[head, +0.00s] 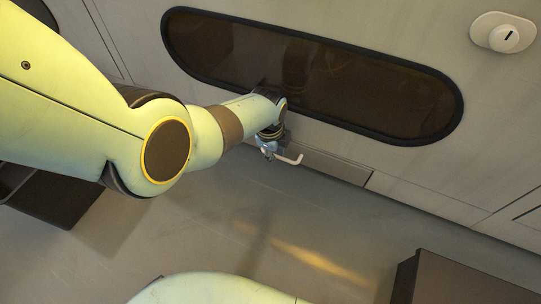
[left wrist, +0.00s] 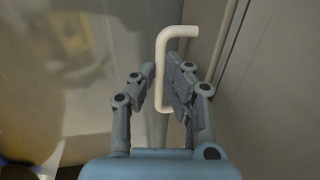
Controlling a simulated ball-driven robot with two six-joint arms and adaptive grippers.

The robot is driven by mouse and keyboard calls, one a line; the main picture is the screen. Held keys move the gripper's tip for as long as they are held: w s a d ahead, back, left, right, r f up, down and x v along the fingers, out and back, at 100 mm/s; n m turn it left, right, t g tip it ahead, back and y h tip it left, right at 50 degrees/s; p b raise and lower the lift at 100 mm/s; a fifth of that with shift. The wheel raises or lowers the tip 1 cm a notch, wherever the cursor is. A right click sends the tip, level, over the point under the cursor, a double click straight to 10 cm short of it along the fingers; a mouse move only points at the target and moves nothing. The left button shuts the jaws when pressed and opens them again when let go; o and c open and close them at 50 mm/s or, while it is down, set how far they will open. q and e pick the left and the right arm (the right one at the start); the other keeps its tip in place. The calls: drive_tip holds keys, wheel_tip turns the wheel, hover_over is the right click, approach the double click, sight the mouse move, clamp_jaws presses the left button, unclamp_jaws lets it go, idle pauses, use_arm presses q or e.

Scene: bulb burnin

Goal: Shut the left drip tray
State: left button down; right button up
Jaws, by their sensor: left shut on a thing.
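The left drip tray's front (head: 335,168) is a narrow grey panel low in the cabinet wall, under a long dark window. A pale bent bar handle (head: 291,159) stands out from it. I cannot tell whether the panel is flush or slightly out. My left gripper (head: 268,146) is at the handle. In the left wrist view the left gripper (left wrist: 163,92) has its two fingers on either side of the pale handle (left wrist: 161,62), shut on it. The handle's upper bend shows above the fingers. My right gripper is in no view.
The dark rounded window (head: 310,75) fills the wall above the tray. A white knob (head: 505,38) is at the upper right. A dark box (head: 465,280) stands at the lower right, another dark block (head: 55,198) at the left. The floor between is clear.

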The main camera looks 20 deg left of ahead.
use_arm(q)
drive_tip(key=shift+w+r, duration=0.1)
drive_tip(key=shift+w, duration=0.2)
drive_tip(key=c, duration=1.7)
unclamp_jaws()
drive_tip(key=shift+w, duration=0.1)
drive_tip(key=shift+o, duration=0.2)
wheel_tip(320, 180, up, 11)
drive_tip(key=s, duration=0.2)
drive_tip(key=shift+s+r, duration=0.2)
drive_tip(key=shift+s, duration=0.1)
drive_tip(key=shift+a, duration=0.1)
